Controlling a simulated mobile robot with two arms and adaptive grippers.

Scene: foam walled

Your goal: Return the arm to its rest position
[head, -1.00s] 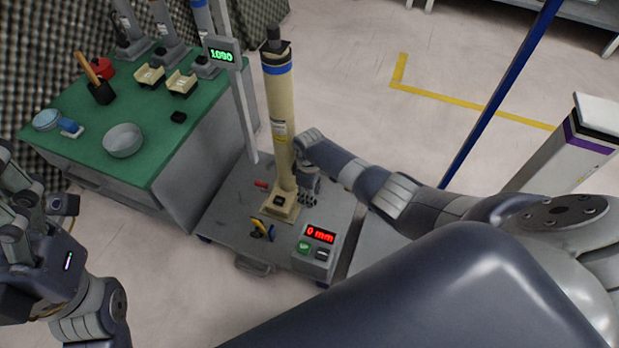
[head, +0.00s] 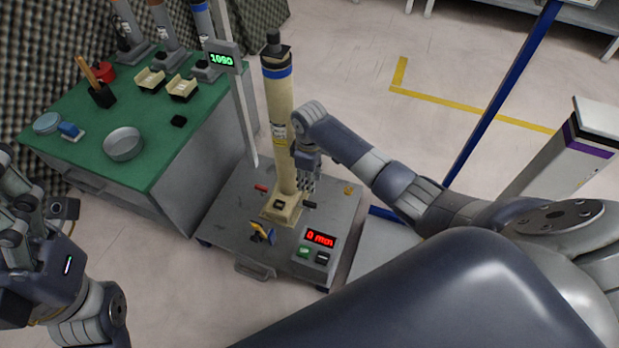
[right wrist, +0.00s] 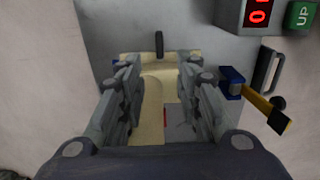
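My right arm reaches in from the right, and its gripper (head: 308,188) hangs just right of the lower part of the beige column (head: 281,130). In the right wrist view the two fingers (right wrist: 162,75) are apart with nothing held between them. The column's beige base (right wrist: 150,105) shows beyond and between them, with a black handle (right wrist: 159,43) past it. In the head view this handle (head: 310,205) is clear of the fingers. My left arm is folded at the left edge (head: 30,230); its fingertips are not clearly seen.
The column stands on a grey cart (head: 230,215) with a red "0 mm" display (head: 320,238) and a blue-yellow clamp (head: 262,232). A green-topped bench (head: 155,145) with a round dish (head: 123,142) is left. A blue post (head: 505,90) stands right.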

